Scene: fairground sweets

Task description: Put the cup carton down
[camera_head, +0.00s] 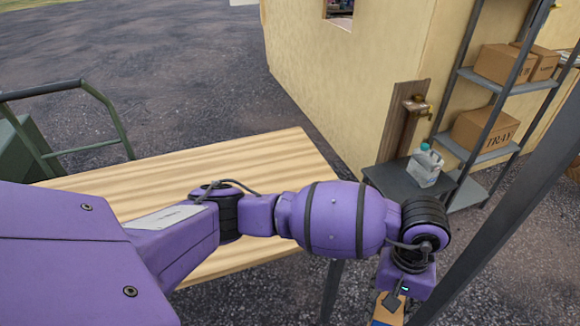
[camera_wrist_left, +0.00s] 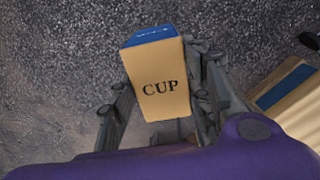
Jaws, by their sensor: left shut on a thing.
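The cup carton (camera_wrist_left: 160,88) is a tan box marked "CUP" with a blue top, seen in the left wrist view. My left gripper (camera_wrist_left: 163,70) is shut on it, with one finger on each side. Dark gravel ground shows behind the carton, so it is held in the air. In the head view my left arm reaches across to the right and the gripper hangs down at the bottom edge. Only a small tan and blue part of the carton (camera_head: 387,312) shows there, and the rest is cut off. My right gripper is not in view.
A pale wooden table (camera_head: 240,152) lies under my left arm, its visible top bare. A small dark stand (camera_head: 385,178) holds a clear jug (camera_head: 426,165). Grey shelves (camera_head: 508,85) with cartons, including a "TRAY" carton (camera_head: 485,130), stand right. A dark post crosses the lower right.

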